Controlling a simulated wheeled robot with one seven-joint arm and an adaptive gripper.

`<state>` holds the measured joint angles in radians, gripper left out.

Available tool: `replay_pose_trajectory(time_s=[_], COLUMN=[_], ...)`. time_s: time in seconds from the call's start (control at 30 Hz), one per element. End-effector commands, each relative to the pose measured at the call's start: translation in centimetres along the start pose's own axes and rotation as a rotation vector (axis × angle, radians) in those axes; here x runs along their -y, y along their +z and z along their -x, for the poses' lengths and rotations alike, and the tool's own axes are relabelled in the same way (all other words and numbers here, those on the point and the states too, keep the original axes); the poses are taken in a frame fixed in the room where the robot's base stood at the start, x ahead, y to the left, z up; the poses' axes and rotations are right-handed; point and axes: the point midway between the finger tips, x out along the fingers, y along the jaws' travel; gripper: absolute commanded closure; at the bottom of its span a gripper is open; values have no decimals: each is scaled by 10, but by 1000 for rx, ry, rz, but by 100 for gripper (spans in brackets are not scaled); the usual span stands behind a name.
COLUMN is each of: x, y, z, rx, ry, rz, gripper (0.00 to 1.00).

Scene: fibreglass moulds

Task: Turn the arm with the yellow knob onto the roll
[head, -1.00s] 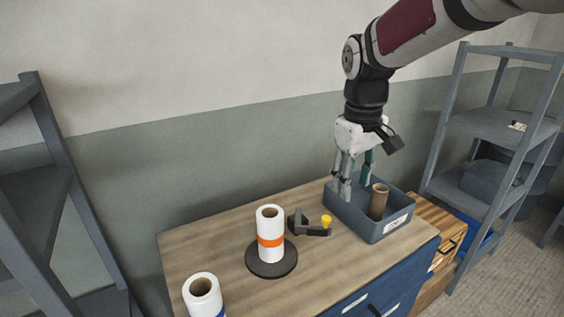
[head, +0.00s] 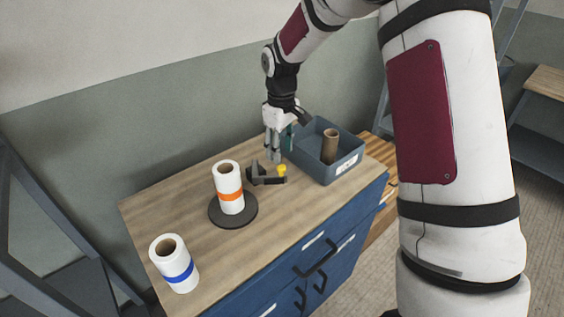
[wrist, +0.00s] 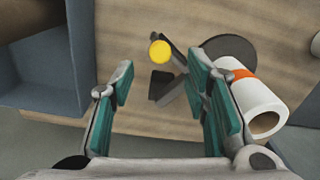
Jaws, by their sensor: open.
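The yellow knob (head: 282,168) stands at the end of a short dark grey arm (head: 268,181), right of the roll. It also shows in the wrist view (wrist: 160,51), between and beyond my fingertips. The white roll with an orange band (head: 229,180) stands upright on a round black base (head: 233,215); the arm lies apart from it. In the wrist view the roll (wrist: 262,108) is right of my right finger, which partly covers the arm. My gripper (head: 279,152) is open and empty, just behind the knob and beside the bin, not touching the knob.
A blue-grey bin (head: 326,163) with a brown cardboard tube (head: 330,146) stands close to the right of my gripper. A roll with a blue band (head: 174,264) stands at the front left of the wooden top (head: 205,250). The front middle of the top is clear.

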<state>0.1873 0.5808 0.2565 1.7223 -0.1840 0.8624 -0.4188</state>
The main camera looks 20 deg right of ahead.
Motion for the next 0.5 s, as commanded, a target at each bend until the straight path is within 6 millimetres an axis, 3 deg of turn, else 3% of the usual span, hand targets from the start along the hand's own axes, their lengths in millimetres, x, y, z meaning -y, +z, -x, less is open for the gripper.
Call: replay_pose_trajectory(time_s=[0.2, 0.5], x=[1, 0], y=[1, 0], z=[-36, -54], rx=[2, -1], ry=[-2, 1], rz=[0, 0], gripper=[57, 57])
